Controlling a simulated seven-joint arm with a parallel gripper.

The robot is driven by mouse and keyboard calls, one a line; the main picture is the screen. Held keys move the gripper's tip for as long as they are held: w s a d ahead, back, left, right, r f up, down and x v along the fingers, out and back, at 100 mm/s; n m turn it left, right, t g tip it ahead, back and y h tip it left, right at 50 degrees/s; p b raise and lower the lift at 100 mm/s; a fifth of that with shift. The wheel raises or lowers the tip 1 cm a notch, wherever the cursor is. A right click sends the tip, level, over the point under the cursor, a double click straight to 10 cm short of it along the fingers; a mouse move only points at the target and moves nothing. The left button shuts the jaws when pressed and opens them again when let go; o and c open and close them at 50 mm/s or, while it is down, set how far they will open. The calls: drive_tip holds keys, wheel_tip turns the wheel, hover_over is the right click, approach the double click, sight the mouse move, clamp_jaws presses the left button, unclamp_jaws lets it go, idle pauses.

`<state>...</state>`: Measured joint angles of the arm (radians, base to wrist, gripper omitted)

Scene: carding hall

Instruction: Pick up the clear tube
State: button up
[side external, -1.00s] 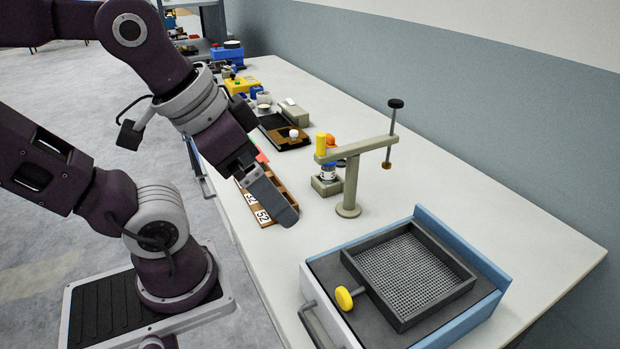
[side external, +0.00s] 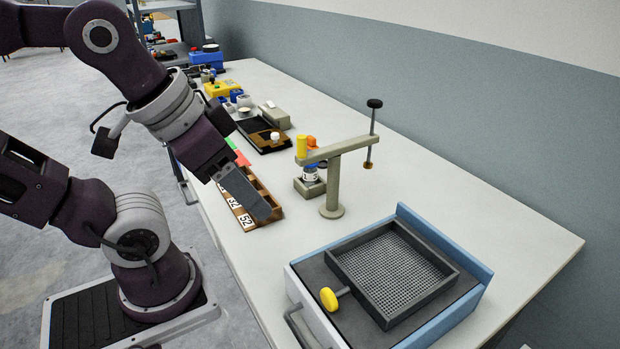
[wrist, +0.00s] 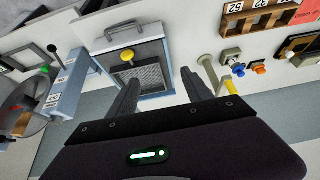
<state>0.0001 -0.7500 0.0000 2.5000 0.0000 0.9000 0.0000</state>
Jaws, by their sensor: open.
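I cannot make out a clear tube in either view. My gripper (side external: 264,212) hangs over the near part of a brown wooden compartment tray (side external: 268,193) with number labels. It hides part of that tray. In the wrist view my gripper (wrist: 159,82) shows two dark fingers spread apart with nothing between them. The wooden tray also shows at the top right of the wrist view (wrist: 246,22). A small white-and-blue jar (side external: 310,174) sits in a grey-green block beside the post stand; I cannot tell whether it is clear.
A post stand (side external: 333,185) with a crossarm rises right of my gripper. A blue-sided box (side external: 463,240) with a mesh tray and yellow knob stands at the near end. Dark tray (side external: 262,133) and yellow box (side external: 222,89) lie farther back. The bench's right side is clear.

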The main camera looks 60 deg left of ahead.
drive_tip(key=w+a+r+m+g, duration=0.1)
drive_tip(key=w+a+r+m, duration=0.25)
drive_tip(key=w, duration=0.55)
drive_tip(key=m+g, duration=0.5)
drive_tip(key=m, duration=1)
hover_over(310, 168)
drive_tip(key=w+a, duration=0.1)
drive_tip(key=a, duration=0.1)
drive_tip(key=shift+n, duration=0.25)
wheel_tip(310, 168, down, 19)
drive_tip(key=shift+f, duration=0.15)
drive_tip(key=f, duration=0.6)
drive_tip(key=shift+d+f, duration=0.25)
drive_tip(key=shift+f, duration=0.05)
drive_tip(key=shift+c, duration=0.5)
drive_tip(key=c, duration=1.2)
